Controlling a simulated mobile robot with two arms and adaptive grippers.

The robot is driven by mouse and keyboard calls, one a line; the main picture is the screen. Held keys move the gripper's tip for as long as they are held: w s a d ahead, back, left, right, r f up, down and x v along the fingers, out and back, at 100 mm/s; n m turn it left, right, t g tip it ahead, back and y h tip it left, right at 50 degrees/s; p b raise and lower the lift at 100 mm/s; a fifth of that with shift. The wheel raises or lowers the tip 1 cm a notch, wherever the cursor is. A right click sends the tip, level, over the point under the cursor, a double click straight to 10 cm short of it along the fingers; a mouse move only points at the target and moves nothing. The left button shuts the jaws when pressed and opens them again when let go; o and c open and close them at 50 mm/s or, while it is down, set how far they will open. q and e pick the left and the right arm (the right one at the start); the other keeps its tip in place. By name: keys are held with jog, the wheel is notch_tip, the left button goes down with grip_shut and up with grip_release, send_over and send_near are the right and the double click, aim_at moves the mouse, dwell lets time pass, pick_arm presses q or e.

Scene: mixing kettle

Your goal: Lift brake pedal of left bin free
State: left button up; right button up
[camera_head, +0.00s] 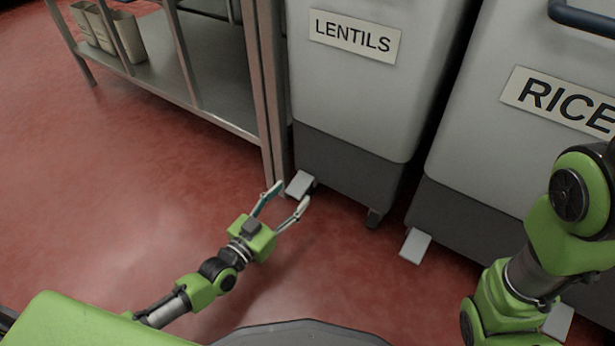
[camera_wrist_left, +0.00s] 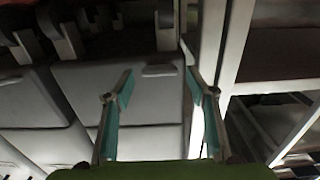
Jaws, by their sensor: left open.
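The left bin (camera_head: 348,85) is a light grey bin with a dark grey base and a LENTILS label. Its brake pedal (camera_head: 299,184) is a small pale plate sticking out low at the bin's left front corner, near the floor. My left gripper (camera_head: 292,193) is open and empty, its two fingers pointing at the pedal. In the head view the fingertips appear on either side of the pedal's front edge; I cannot tell whether they touch it. In the left wrist view the open fingers (camera_wrist_left: 158,76) have nothing between them. My right gripper is out of view.
A RICE bin (camera_head: 510,110) stands to the right, with its own pale pedal (camera_head: 415,245). A metal shelf table (camera_head: 205,85) stands close on the left, its leg beside the left bin. Red floor (camera_head: 110,210) is clear at left and front.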

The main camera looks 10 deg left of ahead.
aim_at(294, 191)
pick_arm(q)
jog(key=shift+w+d, duration=0.2)
jog(key=shift+w, duration=0.45)
jog(key=shift+w+d, duration=0.1)
jog(key=shift+w, duration=0.05)
jog(key=shift+x, duration=0.85)
